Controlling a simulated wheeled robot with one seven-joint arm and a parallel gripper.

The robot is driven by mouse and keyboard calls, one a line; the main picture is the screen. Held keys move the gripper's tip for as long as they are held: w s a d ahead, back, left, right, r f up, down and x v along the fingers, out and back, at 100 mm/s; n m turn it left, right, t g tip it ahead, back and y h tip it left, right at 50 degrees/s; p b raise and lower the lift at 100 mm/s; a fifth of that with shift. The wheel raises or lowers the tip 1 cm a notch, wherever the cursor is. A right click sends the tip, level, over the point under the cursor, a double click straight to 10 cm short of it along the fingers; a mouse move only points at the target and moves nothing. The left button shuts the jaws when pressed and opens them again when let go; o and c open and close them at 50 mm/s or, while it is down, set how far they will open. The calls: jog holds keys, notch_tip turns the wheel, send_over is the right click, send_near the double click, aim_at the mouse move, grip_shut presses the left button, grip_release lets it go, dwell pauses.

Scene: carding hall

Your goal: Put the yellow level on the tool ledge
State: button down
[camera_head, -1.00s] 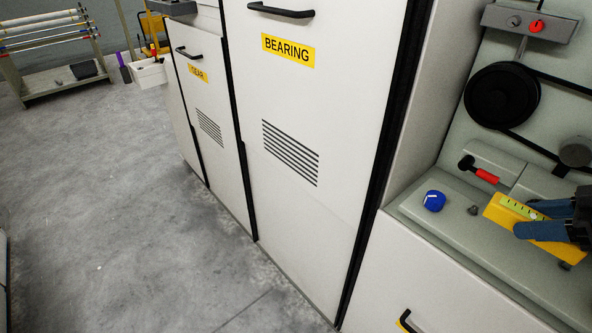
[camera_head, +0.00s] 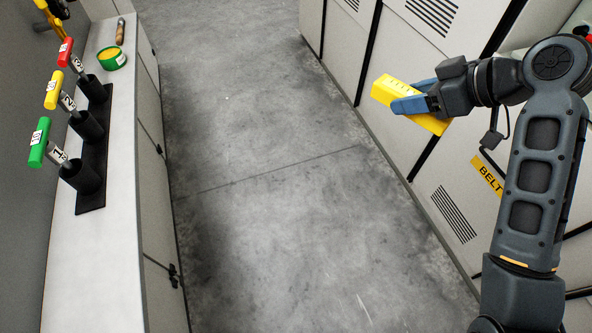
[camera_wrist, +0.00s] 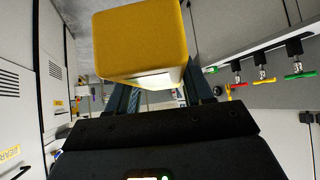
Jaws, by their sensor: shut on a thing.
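The yellow level (camera_head: 408,103) is held in my gripper (camera_head: 412,104) in the head view, out over the aisle floor in front of the right-hand cabinets. The gripper's blue fingers are shut on its middle, and the level is apart from every surface. In the wrist view the level (camera_wrist: 140,42) fills the upper middle, its end toward the camera, between my gripper's fingers (camera_wrist: 152,95). I cannot tell any surface in these views to be the tool ledge.
A pale counter (camera_head: 110,235) on the left carries a black rack (camera_head: 92,170) with red, yellow and green numbered handles. A green-and-yellow tin (camera_head: 112,58) and a wooden-handled tool (camera_head: 120,32) stand behind it. Cabinets labelled BELT (camera_head: 487,176) line the right. The grey floor (camera_head: 260,190) between is clear.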

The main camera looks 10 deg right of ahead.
jog(key=a+f+m+t+h+b, duration=0.1)
jog(key=a+f+m+h+b, duration=0.15)
jog(key=a, duration=2.55)
jog(key=s+a+r+m+h+b, duration=0.2)
jog(key=s+a+m, duration=0.1)
jog(key=s+a, duration=1.5)
jog(key=shift+t+y, duration=0.25)
jog(key=shift+t, duration=0.05)
jog(key=s+a+f, duration=0.1)
jog(key=a+f, duration=0.1)
jog(key=a, duration=0.1)
jog(key=s+a+f, duration=0.1)
jog(key=a+f, duration=0.1)
jog(key=a, duration=0.2)
jog(key=s+a+f+p, duration=0.1)
jog(key=s+a+f, duration=0.1)
jog(key=a, duration=0.2)
jog(key=shift+f, duration=0.15)
jog(key=shift+s+f, duration=0.1)
jog(key=shift+s, duration=0.05)
jog(key=shift+f+p, duration=0.3)
jog(key=shift+f, duration=1.7)
jog(key=shift+f, duration=0.1)
